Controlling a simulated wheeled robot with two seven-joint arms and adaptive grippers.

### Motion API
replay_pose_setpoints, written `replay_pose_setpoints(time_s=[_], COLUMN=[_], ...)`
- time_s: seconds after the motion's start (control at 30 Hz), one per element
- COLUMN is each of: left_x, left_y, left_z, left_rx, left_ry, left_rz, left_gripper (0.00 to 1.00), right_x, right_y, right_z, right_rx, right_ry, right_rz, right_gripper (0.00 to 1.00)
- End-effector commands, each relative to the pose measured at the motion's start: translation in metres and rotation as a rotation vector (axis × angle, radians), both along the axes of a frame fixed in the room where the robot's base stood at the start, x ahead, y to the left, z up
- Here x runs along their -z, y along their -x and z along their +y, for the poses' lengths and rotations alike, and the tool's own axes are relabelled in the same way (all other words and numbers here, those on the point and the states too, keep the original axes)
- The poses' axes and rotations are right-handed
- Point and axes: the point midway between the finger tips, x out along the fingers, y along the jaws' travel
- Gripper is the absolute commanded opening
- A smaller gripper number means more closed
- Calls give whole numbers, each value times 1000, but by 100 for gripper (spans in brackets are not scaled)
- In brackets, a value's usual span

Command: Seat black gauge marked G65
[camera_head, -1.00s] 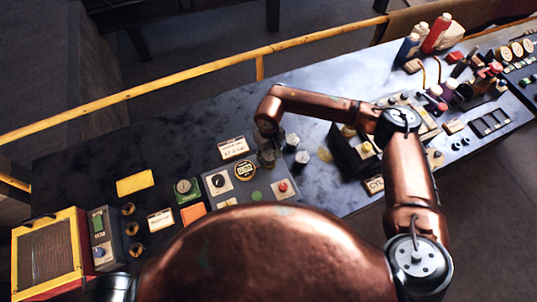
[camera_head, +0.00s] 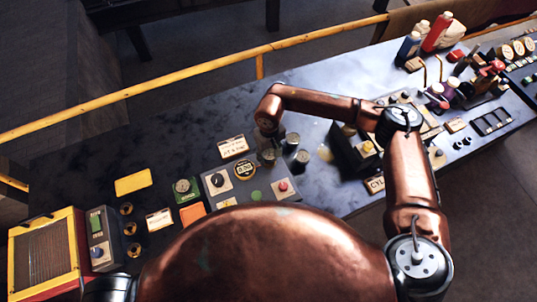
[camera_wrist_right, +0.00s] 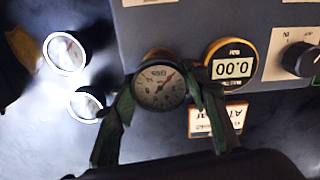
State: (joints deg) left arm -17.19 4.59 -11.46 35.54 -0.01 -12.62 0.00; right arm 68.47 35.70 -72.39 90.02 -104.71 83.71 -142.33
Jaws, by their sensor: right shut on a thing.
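My right gripper (camera_wrist_right: 160,95) is shut on a round gauge (camera_wrist_right: 159,87) with a pale dial, a red needle and a dark rim. Its marking is upside down and too small to read surely. In the head view the gripper (camera_head: 267,146) is at the left end of my bent arm, at the far right corner of a grey panel box (camera_head: 262,190). A brass-coloured ring (camera_wrist_right: 157,54) shows partly behind the held gauge, at the box edge. Whether the gauge touches it cannot be told. My left gripper is not in view.
Two other round gauges (camera_wrist_right: 65,53) (camera_wrist_right: 86,104) stand on the bench beside the held one. A yellow-ringed digital gauge (camera_wrist_right: 231,63) and a black knob (camera_wrist_right: 301,60) are on the box. A label card (camera_head: 233,147) lies behind. The bench's left back is clear.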

Motion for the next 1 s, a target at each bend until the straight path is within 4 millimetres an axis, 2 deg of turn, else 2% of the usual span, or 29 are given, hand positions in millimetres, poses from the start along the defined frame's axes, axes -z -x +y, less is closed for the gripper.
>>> replay_pose_setpoints(time_s=[0.47, 1.0], left_x=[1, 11], left_y=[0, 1], left_z=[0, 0], left_rx=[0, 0], left_ry=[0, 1], left_rz=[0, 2], left_gripper=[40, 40], right_x=[0, 3], right_y=[0, 0], right_z=[0, 0], right_rx=[-1, 0], right_ry=[-1, -1], right_rz=[0, 0], right_gripper=[12, 12])
